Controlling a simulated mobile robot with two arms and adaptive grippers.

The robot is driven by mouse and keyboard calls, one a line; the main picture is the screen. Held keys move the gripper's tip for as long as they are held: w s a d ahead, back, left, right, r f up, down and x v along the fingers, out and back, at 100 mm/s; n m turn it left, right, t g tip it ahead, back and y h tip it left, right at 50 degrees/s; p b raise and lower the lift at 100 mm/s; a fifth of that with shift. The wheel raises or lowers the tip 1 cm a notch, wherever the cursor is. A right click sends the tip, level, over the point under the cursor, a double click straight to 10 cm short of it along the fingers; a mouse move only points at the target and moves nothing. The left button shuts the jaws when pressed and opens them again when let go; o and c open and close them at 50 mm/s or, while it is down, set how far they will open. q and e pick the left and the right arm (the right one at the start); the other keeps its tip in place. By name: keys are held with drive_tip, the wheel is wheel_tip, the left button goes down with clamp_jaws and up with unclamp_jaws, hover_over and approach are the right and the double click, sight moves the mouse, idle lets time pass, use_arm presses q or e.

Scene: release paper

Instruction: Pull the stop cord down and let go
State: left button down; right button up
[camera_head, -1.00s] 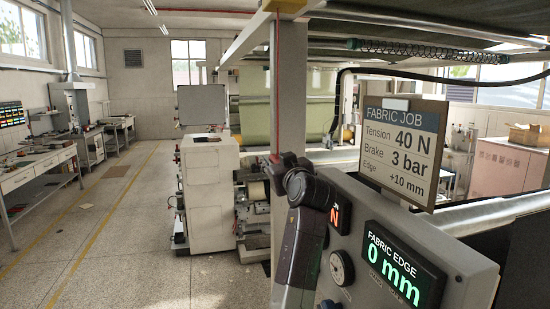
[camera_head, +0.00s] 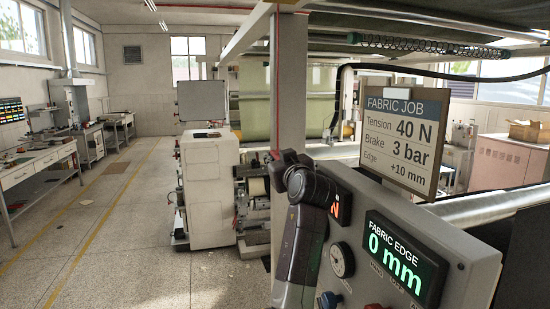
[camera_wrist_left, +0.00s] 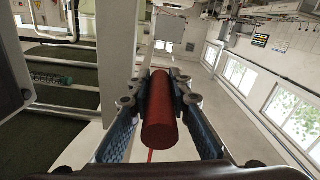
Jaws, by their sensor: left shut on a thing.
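The stop cord (camera_head: 277,80) is a thin red line hanging straight down along the pale post in the head view. Its red cylindrical handle (camera_wrist_left: 160,112) fills the middle of the left wrist view. My left gripper (camera_head: 273,158) is at the cord's lower end, beside the control panel. In the left wrist view its two blue-sided fingers (camera_wrist_left: 158,105) lie on either side of the handle, shut on it. A short piece of thin red cord shows below the handle there. In the head view my gripper hides most of the handle. My right gripper is not in view.
The grey control panel (camera_head: 455,262) stands close at the right, with a 0 mm display (camera_head: 393,255) and a gauge (camera_head: 342,260). A job sign (camera_head: 400,140) rises above it. The pale post (camera_head: 290,85) is just behind my gripper.

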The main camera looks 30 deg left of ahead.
use_arm(q)
wheel_tip(320, 180, down, 3)
drive_tip(key=shift+f+b, duration=0.1)
drive_tip(key=shift+b, duration=0.7)
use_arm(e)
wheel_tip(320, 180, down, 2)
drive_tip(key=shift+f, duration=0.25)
use_arm(q)
drive_tip(key=c, duration=1.8)
unclamp_jaws()
drive_tip(key=shift+o, duration=0.2)
drive_tip(key=shift+d+r, duration=0.1)
drive_tip(key=shift+r, duration=0.1)
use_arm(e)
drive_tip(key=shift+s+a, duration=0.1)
use_arm(q)
drive_tip(key=v, duration=1.2)
